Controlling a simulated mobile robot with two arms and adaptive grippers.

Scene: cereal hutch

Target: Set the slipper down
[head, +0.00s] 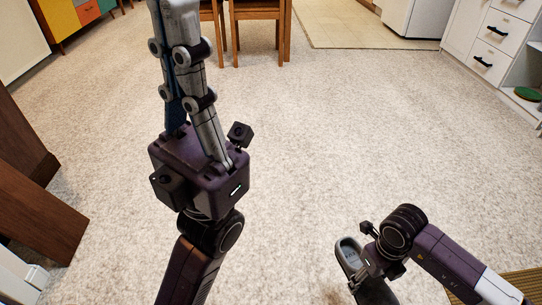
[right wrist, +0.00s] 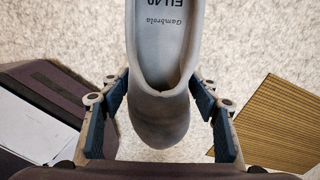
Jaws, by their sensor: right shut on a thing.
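The slipper (head: 348,256) is grey, with an open top, and shows low in the head view, right of centre. My right gripper (head: 362,282) is shut on it. In the right wrist view the slipper (right wrist: 160,112) lies between the two fingers, its rounded end toward my wrist and lettering on its insole. I cannot tell whether its sole touches the floor. My left gripper (head: 180,22) points away, up the head view, with its fingertips cut off by the top edge. No object shows in it, and its opening is unclear.
Pale speckled carpet (head: 300,150) lies clear around the slipper. A brown ribbed mat (head: 522,284) is at the lower right. Dark wooden furniture (head: 38,205) stands at the left, wooden chairs (head: 257,12) at the back, and white drawers (head: 490,60) at the upper right.

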